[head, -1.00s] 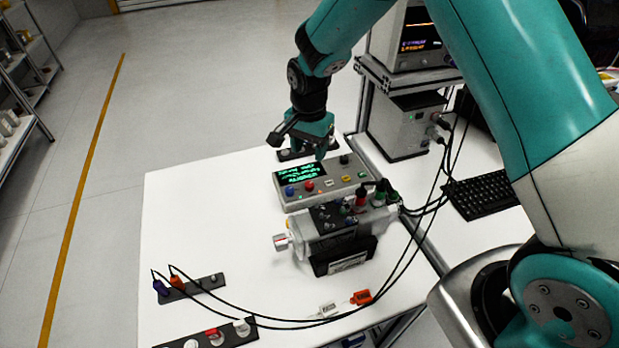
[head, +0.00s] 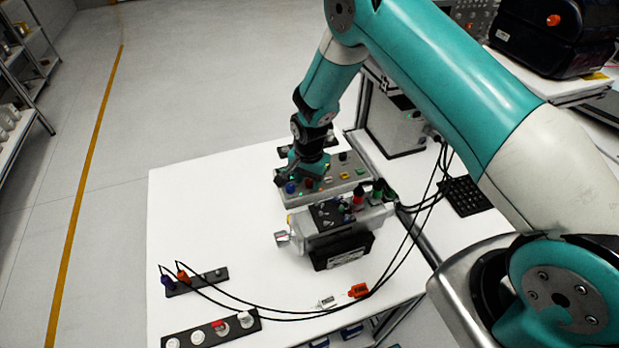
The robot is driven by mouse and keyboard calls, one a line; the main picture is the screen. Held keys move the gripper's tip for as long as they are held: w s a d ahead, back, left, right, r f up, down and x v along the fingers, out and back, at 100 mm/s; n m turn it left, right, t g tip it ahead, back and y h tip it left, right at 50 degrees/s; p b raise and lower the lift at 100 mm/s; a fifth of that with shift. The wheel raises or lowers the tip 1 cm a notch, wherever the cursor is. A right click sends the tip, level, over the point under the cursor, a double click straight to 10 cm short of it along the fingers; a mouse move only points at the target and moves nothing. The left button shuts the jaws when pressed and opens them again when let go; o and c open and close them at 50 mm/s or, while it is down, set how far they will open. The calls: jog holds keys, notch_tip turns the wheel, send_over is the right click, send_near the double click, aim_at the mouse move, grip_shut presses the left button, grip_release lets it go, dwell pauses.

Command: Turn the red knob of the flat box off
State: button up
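The flat box (head: 327,191) is a grey panel on the white table, behind the servo motor. Its red knob (head: 308,184) shows on the front left part of the top face, just right of a blue knob (head: 290,187). My gripper (head: 296,177) is over the left part of the box, pointing down, very close to the red and blue knobs. It covers the box's display. I cannot tell whether the fingers touch the red knob or how far apart they are.
The servo motor (head: 340,226) with red and green plugs stands in front of the box. Black cables loop across the table to a strip with purple and orange plugs (head: 182,274). The white table (head: 220,215) is clear at left. A keyboard (head: 466,196) lies at right.

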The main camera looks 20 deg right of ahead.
jog(key=c, duration=0.7)
jog(key=shift+n+b, duration=0.4)
jog(key=shift+f+n+b, duration=0.1)
jog(key=shift+n+b, duration=0.4)
jog(key=shift+n, duration=0.1)
jog(key=n+b, duration=0.2)
jog(key=n, duration=0.1)
jog(key=shift+n, duration=0.3)
jog(key=n+b, duration=0.3)
jog(key=n, duration=0.3)
jog(key=shift+r, duration=0.2)
jog(key=o, duration=0.9)
